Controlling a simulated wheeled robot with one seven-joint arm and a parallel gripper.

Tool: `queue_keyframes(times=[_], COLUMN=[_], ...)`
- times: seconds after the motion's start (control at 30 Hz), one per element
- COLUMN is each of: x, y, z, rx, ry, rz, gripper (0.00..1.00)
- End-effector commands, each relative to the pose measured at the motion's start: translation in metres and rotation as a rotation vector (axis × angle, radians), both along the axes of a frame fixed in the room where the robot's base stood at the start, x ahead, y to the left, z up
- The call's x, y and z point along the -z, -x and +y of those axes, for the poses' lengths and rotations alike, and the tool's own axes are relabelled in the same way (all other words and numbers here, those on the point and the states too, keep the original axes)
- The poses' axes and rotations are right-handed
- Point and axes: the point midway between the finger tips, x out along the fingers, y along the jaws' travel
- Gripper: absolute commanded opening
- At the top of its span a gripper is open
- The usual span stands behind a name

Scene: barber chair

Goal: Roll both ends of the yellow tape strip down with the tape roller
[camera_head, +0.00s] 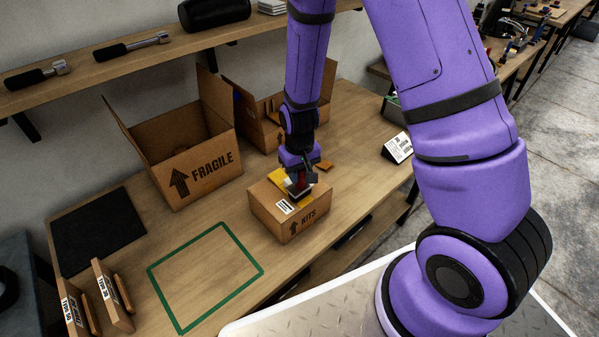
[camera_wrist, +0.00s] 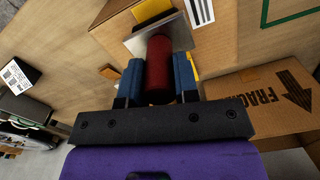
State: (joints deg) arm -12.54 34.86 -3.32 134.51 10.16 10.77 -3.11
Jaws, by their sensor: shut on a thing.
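The closed cardboard box marked KITS (camera_head: 262,207) stands on the table with a white label on its top. The yellow tape strip (camera_head: 277,176) lies across the box top, and most of it is hidden under the tool. My gripper (camera_head: 301,176) is over the box, shut on the tape roller, whose red handle (camera_wrist: 158,69) sits between the blue finger pads in the wrist view. The roller's metal plate and dark roller (camera_wrist: 157,24) point at the box top. Yellow shows on both sides of the roller in the wrist view. I cannot tell whether the roller touches the tape.
An open FRAGILE box (camera_head: 190,145) and another open box (camera_head: 262,118) stand behind. A green taped rectangle (camera_head: 207,272) marks clear table at the front left. A dark mat (camera_head: 98,231) lies at left. A small labelled stand (camera_head: 397,147) is at right.

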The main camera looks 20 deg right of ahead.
Motion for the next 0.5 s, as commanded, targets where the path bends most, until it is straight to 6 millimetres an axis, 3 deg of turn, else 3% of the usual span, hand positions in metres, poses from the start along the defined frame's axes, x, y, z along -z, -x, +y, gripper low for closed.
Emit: queue_keyframes(times=[0.27, 0.5], x=[-0.002, -0.021], y=[0.0, 0.0], z=[0.0, 0.001], rx=[-0.001, -0.002], ry=[0.0, 0.0], rz=[0.001, -0.001], gripper=[0.05, 0.05])
